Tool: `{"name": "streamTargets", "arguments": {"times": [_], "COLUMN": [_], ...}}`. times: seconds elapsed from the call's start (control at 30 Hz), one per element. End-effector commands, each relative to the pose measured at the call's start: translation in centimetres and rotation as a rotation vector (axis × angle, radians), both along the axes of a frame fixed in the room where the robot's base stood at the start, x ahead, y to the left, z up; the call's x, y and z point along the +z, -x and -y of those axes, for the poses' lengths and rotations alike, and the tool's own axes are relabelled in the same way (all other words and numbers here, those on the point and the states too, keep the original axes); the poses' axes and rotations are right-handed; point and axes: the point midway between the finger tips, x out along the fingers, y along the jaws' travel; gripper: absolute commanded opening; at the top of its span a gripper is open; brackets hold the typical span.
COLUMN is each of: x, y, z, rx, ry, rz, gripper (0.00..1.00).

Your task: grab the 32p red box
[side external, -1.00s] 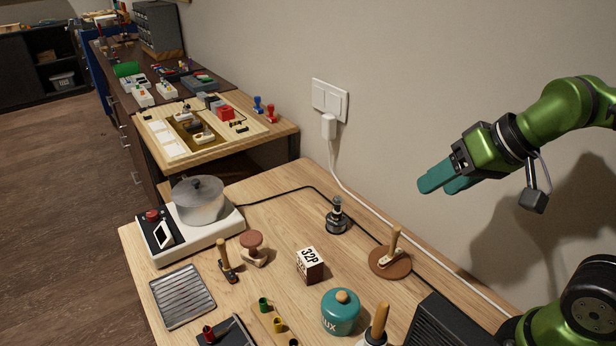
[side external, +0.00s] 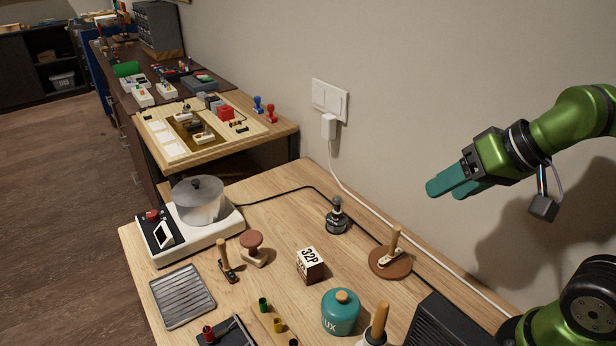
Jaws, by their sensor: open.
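The 32P box (side external: 310,266) is a small cube standing on the wooden table. Its upper face is cream with dark "32P" lettering, and its lower side looks dark reddish-brown. My gripper (side external: 453,190), with teal fingers on a green arm, hangs in the air at the right, well above the table and up and to the right of the box. It touches nothing and holds nothing. The fingers overlap from this angle, so the gap between them is hard to see.
Around the box stand a teal lidded jar (side external: 340,313), a round brown base with a wooden handle (side external: 390,262), a dark metal tool (side external: 336,217) and a wooden stamp (side external: 252,247). A hot plate with a pot (side external: 198,202) is at left. A cable crosses behind the box.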

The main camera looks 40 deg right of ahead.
Motion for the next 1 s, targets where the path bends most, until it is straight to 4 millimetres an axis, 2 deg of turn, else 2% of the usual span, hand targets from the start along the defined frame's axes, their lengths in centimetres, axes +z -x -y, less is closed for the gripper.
{"name": "streamTargets", "arguments": {"times": [0.03,0.1,0.13,0.4,0.53,0.67,0.87,1.0], "x": [0.0,0.0,0.0,0.0,-1.2,-1.9,-3.0,-4.4], "y": [0.0,0.0,0.0,0.0,-0.4,-2.4,-6.6,-9.6], "z": [0.0,0.0,0.0,-0.1,-1.0,-2.7,-6.1,-8.9], "rx": [0.0,0.0,0.0,0.005,0.043,0.111,0.208,0.254], "ry": [0.0,0.0,0.0,0.0,0.0,0.016,0.063,0.109], "rz": [0.0,0.0,0.0,-0.001,-0.058,-0.139,-0.294,-0.398], "gripper": [0.58,0.69,0.7,0.7,0.7,0.7,0.7,0.7]}}
